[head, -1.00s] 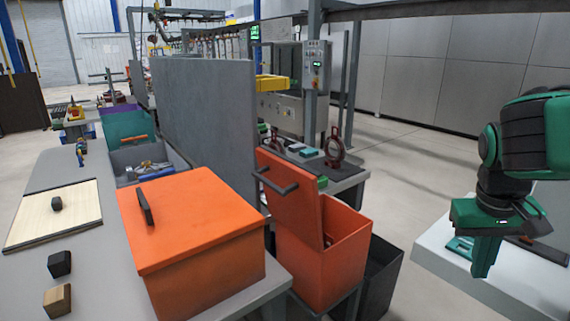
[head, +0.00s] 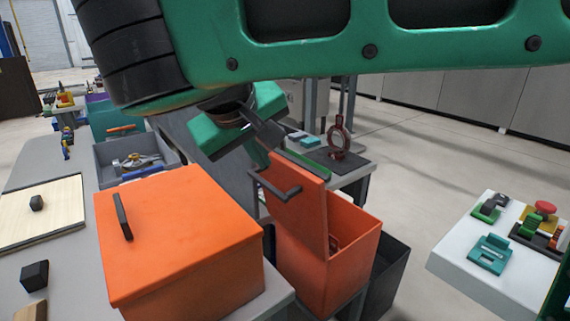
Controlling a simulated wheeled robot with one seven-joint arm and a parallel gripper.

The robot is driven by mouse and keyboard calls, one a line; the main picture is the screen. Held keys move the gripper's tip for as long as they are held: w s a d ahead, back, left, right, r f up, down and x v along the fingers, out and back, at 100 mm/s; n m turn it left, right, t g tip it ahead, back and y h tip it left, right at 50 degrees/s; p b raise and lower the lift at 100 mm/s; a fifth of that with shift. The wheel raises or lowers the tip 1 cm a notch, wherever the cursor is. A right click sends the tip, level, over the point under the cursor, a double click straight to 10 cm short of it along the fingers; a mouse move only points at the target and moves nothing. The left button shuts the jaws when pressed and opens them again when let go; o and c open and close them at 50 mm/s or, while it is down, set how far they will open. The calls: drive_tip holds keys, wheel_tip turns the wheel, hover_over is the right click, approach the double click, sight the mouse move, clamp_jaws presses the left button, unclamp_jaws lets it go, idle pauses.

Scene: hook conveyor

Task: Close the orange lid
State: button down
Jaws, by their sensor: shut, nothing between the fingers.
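An orange bin (head: 345,265) stands right of the table with its orange lid (head: 300,215) open and roughly upright, a black bar handle (head: 277,188) on the lid's left-hand face. The bin's open top faces up to the right of the lid. My gripper (head: 262,160) is shut and empty at the lid's top left edge, its fingers pointing down. I cannot tell whether the fingers touch the lid. My green arm crosses the top of the view. A second orange box (head: 190,240) with a dark handle sits on the table, its lid shut.
The grey table (head: 60,165) holds a wooden board (head: 40,210), dark blocks and a grey tray (head: 132,165) with parts. A dark bin (head: 385,275) stands just right of the open bin. A white table (head: 470,260) with small parts is at the right; floor between is clear.

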sight(285, 166)
drive_tip(key=x, duration=0.3)
drive_tip(key=d+x, duration=0.1)
drive_tip(key=x, duration=0.3)
drive_tip(key=w+r+x, duration=0.1)
drive_tip(key=x, duration=0.2)
drive_tip(key=shift+w+d+f, duration=0.15)
drive_tip(key=shift+d, duration=0.35)
drive_tip(key=shift+w+d, duration=0.45)
drive_tip(key=shift+d, duration=0.1)
